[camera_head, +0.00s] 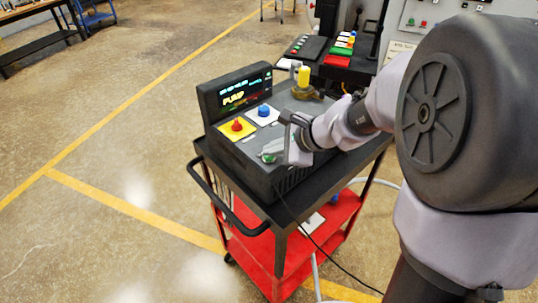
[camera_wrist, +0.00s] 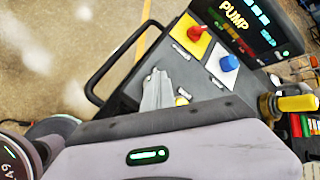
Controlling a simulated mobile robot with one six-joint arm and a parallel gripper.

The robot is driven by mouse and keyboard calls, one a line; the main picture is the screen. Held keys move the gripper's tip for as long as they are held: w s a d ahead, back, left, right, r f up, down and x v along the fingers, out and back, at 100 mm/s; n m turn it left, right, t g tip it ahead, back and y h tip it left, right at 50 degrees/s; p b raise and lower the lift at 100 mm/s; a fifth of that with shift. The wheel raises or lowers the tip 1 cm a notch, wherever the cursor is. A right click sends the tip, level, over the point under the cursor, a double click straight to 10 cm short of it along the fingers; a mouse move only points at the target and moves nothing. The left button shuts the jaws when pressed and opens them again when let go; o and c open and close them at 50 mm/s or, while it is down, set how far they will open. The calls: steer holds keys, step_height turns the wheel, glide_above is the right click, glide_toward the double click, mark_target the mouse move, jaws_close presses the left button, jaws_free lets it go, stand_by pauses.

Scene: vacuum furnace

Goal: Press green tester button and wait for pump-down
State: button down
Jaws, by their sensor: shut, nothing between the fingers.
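The tester (camera_head: 268,182) is a dark box on a cart, with a screen (camera_head: 240,92) that reads "PUMP"; the screen also shows in the wrist view (camera_wrist: 240,18). A red button (camera_head: 237,125) on a yellow plate and a blue button (camera_head: 264,109) on a white plate sit on its top panel. My gripper (camera_head: 272,150) is shut and empty, low over the panel's near end. A bit of green shows by its fingertips in the head view. In the wrist view the grey fingers (camera_wrist: 157,90) cover that spot, so I cannot tell whether they touch the green button.
A yellow-capped fitting (camera_head: 304,77) stands at the panel's far end. The cart has a black handle (camera_head: 213,192) and a red lower shelf (camera_head: 262,253). A cable hangs at its side.

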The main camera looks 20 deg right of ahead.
mark_target(272, 158)
steer(key=shift+r+p, duration=0.5)
steer(key=shift+r, duration=0.25)
step_height(272, 158, up, 5)
steer(key=p, duration=0.4)
stand_by(0.4)
steer(key=s+a+f+n+h+b, duration=0.1)
steer(key=s+f+n+b, duration=0.2)
steer(key=s+n+b, duration=0.2)
steer(key=s+a+f+n+g+h+b, duration=0.1)
steer(key=s+f+n+b, duration=0.3)
steer(key=s, duration=0.7)
steer(key=s+a+f+n+h+b, duration=0.1)
steer(key=s+a+f+n+b, duration=0.1)
steer(key=s+n+b, duration=0.4)
steer(key=shift+s+a+f+g+b, duration=0.3)
steer(key=shift+s+f+b, duration=0.2)
steer(key=shift+s+f, duration=0.5)
